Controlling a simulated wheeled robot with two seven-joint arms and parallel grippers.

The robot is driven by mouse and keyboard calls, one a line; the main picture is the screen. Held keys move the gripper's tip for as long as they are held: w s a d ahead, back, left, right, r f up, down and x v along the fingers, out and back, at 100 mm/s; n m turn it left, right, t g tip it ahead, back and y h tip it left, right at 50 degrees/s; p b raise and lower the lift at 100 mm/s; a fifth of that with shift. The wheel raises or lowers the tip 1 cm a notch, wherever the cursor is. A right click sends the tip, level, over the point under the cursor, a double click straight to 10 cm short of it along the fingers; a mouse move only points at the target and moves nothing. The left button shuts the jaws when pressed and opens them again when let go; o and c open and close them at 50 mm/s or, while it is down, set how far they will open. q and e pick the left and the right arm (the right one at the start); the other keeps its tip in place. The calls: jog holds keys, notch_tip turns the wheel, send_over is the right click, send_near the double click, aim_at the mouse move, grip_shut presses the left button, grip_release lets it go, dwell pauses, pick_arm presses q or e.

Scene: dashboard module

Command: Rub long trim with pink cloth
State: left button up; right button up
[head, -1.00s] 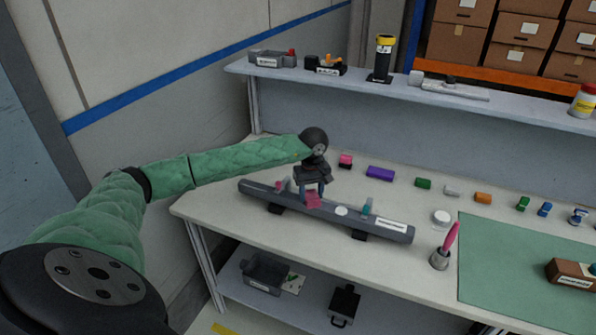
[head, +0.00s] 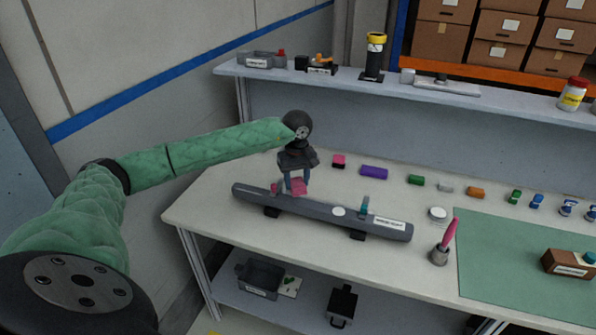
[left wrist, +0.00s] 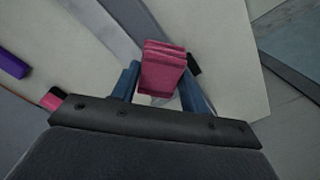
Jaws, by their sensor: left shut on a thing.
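The long trim (head: 310,207) is a dark grey bar lying across two black supports on the bench. It carries a small pink piece (head: 275,188) near its left end, a white disc (head: 338,211), a teal upright piece (head: 364,207) and a white label. My left gripper (head: 297,184) is shut on the pink cloth (head: 299,187), at the back edge of the trim, left of its middle. The cloth also shows folded between the blue fingers in the left wrist view (left wrist: 163,68). I cannot tell whether it touches the trim. My right gripper is not in view.
A row of coloured blocks, including a purple one (head: 374,172), lies behind the trim. A grey cup with a pink-handled tool (head: 440,256) and a round white tin (head: 437,214) stand near its right end. A green mat (head: 500,265) lies at right.

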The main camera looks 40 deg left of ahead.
pick_arm(q)
jog(key=shift+a+r, duration=0.1)
jog(key=shift+r, duration=1.5)
